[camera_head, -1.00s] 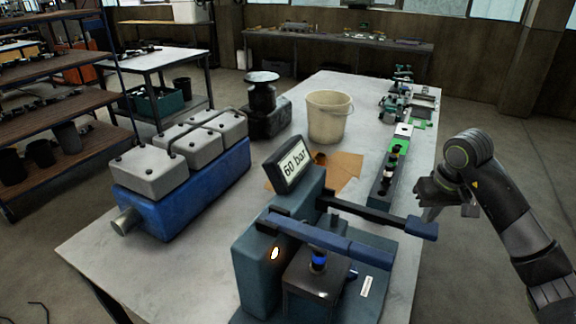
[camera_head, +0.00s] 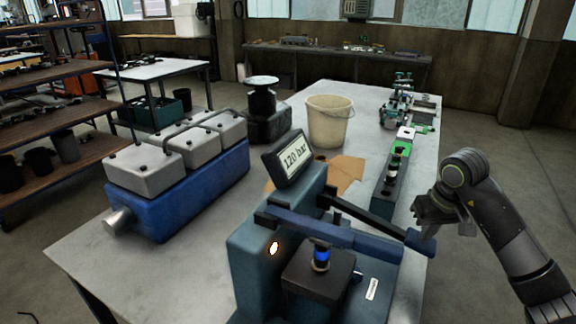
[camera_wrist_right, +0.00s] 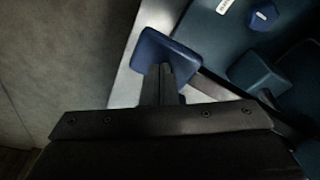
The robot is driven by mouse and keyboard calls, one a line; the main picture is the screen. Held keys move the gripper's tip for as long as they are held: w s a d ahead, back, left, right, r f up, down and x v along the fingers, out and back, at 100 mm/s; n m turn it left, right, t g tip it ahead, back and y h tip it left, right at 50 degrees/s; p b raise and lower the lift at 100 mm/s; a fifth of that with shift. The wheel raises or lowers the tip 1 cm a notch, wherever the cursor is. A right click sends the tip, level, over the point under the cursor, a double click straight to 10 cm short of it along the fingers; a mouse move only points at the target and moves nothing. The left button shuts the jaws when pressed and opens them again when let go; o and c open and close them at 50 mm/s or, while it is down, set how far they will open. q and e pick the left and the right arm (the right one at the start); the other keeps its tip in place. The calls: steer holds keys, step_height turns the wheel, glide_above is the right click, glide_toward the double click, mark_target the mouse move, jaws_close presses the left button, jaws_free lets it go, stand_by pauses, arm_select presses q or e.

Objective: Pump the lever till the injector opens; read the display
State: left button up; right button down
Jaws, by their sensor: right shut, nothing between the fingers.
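The blue-grey injector tester (camera_head: 255,255) stands at the table's near end. Its tilted display (camera_head: 291,158) reads 120 bar. A dark lever (camera_head: 375,210) runs out to the right and ends in a blue handle block (camera_head: 420,243). An injector with a blue band (camera_head: 321,256) stands upright in the dark box beside it; no spray is visible. My right gripper (camera_head: 430,234) is shut and empty, its fingertips at the handle block. In the right wrist view the shut fingers (camera_wrist_right: 161,75) overlap the block (camera_wrist_right: 166,52); contact is unclear. My left gripper is out of view.
A blue engine block (camera_head: 175,190) with grey heads stands at the table's left. A cream bucket (camera_head: 329,122), brown paper (camera_head: 345,172) and a dark stand (camera_head: 265,110) lie behind the tester. Small parts line the right edge. Floor right of the table is clear.

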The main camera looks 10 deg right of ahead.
steer(key=shift+f+b, duration=0.3)
steer(key=shift+f, duration=0.3)
steer(key=w+p+v, duration=0.1)
steer(key=p+v, duration=0.6)
steer(key=v, duration=0.1)
steer(key=shift+d+r, duration=0.35)
steer(key=shift+d, duration=0.1)
steer(key=shift+w+f, duration=0.1)
steer(key=shift+w, duration=0.05)
steer(key=b+x, duration=0.2)
steer(key=s+b+x, duration=0.1)
steer(key=b+x, duration=0.1)
steer(key=x, duration=0.1)
steer(key=b+x, duration=0.3)
steer(key=shift+s+a+f, duration=0.2)
steer(key=shift+a, duration=0.2)
steer(key=w+p+v, duration=0.1)
steer(key=p+v, duration=0.7)
steer(key=shift+w+r, duration=0.3)
steer(key=shift+w, duration=0.1)
steer(key=shift+d, duration=0.15)
steer(key=p+v, duration=0.4)
steer(key=shift+w+d+r, duration=0.1)
steer(key=shift+w, duration=0.2)
